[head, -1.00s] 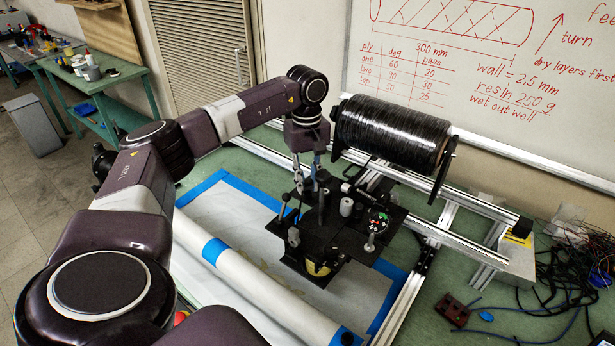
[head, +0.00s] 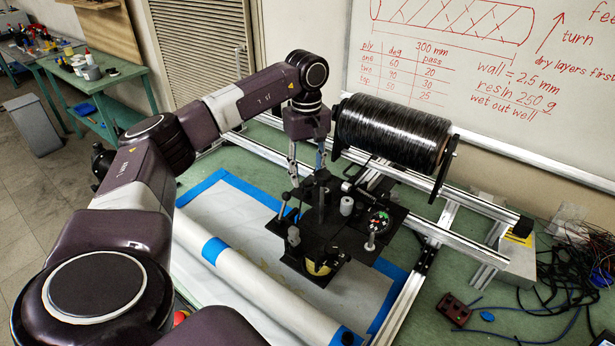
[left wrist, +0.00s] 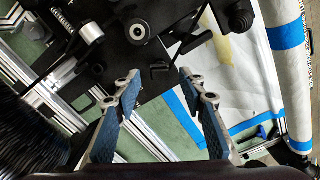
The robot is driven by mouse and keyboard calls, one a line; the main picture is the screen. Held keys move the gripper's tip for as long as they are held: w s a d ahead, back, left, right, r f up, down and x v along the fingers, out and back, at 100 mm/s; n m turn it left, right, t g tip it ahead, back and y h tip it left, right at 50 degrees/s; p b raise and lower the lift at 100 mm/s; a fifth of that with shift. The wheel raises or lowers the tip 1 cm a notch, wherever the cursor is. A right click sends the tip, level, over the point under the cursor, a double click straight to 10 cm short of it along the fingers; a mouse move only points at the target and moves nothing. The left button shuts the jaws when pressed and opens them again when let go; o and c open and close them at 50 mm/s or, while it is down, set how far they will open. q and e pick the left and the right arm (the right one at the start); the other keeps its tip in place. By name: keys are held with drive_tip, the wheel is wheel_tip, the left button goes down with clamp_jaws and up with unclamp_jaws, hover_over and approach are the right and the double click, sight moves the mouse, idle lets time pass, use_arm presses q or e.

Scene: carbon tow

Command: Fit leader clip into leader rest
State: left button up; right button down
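My left gripper (head: 307,168) is above the black carriage (head: 345,236), its fingers pointing down and apart. In the left wrist view the gripper (left wrist: 158,86) is open, with blue pads and nothing between the fingertips. The carriage plate (left wrist: 125,60) lies beyond the fingertips there, with a round fitting with a light centre (left wrist: 138,31) and a small dark cylinder (left wrist: 160,67). In the head view a dark upright piece (head: 323,186) stands on the carriage near the fingers. I cannot tell for sure which small parts are the leader clip and leader rest. My right gripper is not in view.
A spool of black tow (head: 393,132) sits behind the carriage, close to the gripper. Metal rails (head: 470,198) run beside it. A white tube with blue bands (head: 262,284) lies in front. Cables tangle at far right.

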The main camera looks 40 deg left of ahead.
sight(307, 181)
use_arm(q)
wheel_tip(307, 181, up, 9)
drive_tip(key=shift+f, duration=0.2)
drive_tip(key=shift+a, duration=0.1)
drive_tip(key=shift+c, duration=0.2)
drive_tip(key=shift+c, duration=1.3)
drive_tip(key=p, duration=0.5)
drive_tip(key=shift+f+m, duration=0.35)
drive_tip(key=shift+m, duration=0.05)
clamp_jaws()
drive_tip(key=shift+s+f+p, duration=0.1)
drive_tip(key=shift+f+p, duration=0.3)
drive_tip(key=shift+p, duration=0.25)
drive_tip(key=shift+f, duration=0.2)
drive_tip(key=shift+d+f+b, duration=0.2)
drive_tip(key=shift+f+b, duration=2.2)
drive_tip(key=shift+f, duration=0.7)
